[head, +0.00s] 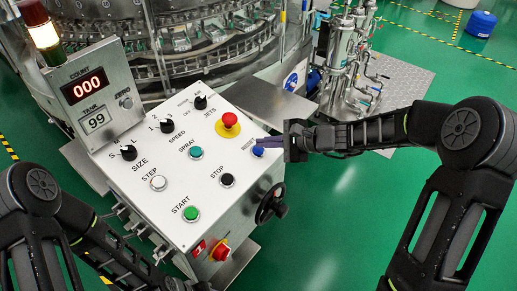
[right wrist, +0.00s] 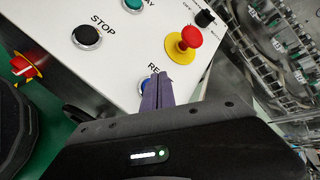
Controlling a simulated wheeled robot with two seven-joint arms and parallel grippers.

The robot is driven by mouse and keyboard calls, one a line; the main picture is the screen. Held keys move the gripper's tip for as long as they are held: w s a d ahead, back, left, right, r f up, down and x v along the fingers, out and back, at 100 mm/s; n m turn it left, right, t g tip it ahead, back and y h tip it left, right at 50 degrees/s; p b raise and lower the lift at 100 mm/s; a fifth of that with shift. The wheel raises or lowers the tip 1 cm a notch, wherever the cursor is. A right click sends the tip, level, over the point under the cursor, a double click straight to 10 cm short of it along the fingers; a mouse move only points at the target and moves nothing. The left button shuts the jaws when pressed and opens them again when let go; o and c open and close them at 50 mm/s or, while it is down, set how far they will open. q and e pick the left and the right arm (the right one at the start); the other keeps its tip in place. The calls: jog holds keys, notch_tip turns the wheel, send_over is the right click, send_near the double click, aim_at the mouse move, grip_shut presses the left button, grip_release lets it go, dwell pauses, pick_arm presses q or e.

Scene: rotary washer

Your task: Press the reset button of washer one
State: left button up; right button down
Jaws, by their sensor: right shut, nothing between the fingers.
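The white control panel (head: 130,185) of the washer faces me. The blue button (head: 258,151) sits at its right side; its label is mostly hidden, and "RE" shows beside it in the right wrist view. My right gripper (head: 270,143) is shut and empty, its purple fingers reaching in from the right over the blue button's edge. In the right wrist view the fingertips (right wrist: 158,80) cover most of the blue button (right wrist: 144,84). I cannot tell whether they touch it. My left arm shows at lower left; its gripper is out of view.
A red emergency button (head: 229,119) on a yellow base is just behind the blue one. A black stop button (head: 227,180), green start (head: 191,214), teal spray (head: 195,153) and white step (head: 158,183) buttons are nearby. A black handwheel (head: 270,205) sticks out at right.

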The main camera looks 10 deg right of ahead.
jog(key=shift+f, duration=0.1)
dwell(0.7)
jog(key=shift+w+a+f+b, duration=0.1)
jog(key=shift+f+b, duration=0.25)
jog(key=shift+b, duration=0.3)
jog(key=shift+w+f+b, duration=0.1)
jog(key=shift+f+b, duration=0.3)
jog(key=shift+b, duration=0.1)
dwell(0.5)
dwell(0.3)
jog(key=shift+s+r+p, duration=0.2)
jog(key=shift+r+p, duration=0.35)
jog(key=shift+r, duration=0.25)
jog(key=shift+r, duration=0.1)
jog(key=r+p, duration=0.2)
jog(key=r, duration=0.1)
jog(key=s+d+r+p, duration=0.1)
jog(key=shift+r, duration=0.35)
dwell(0.5)
